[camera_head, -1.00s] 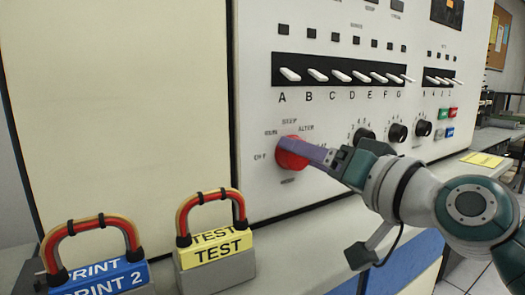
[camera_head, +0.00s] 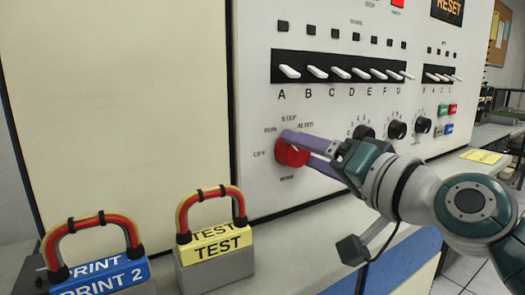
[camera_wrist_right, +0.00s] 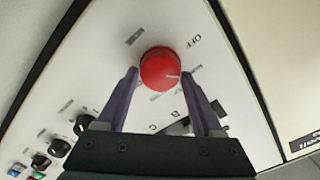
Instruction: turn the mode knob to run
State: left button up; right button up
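The red round mode knob (camera_head: 290,153) is on the white panel (camera_head: 262,100), with OFF, RUN, STEP and ALTER labels around it and MODE below. In the head view the right gripper (camera_head: 298,149) reaches the knob from the right. My left gripper is out of view.
Lever switches A to G (camera_head: 340,70) sit above the knob, and black dials (camera_head: 397,129) to its right. A TEST block (camera_head: 216,255) and a PRINT 2 block (camera_head: 100,275) with red handles stand at the lower left. The plain cream panel (camera_head: 110,110) on the left is bare.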

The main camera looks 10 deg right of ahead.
jog(key=o, duration=0.3)
jog(key=shift+o, duration=0.2)
jog(key=v, duration=1)
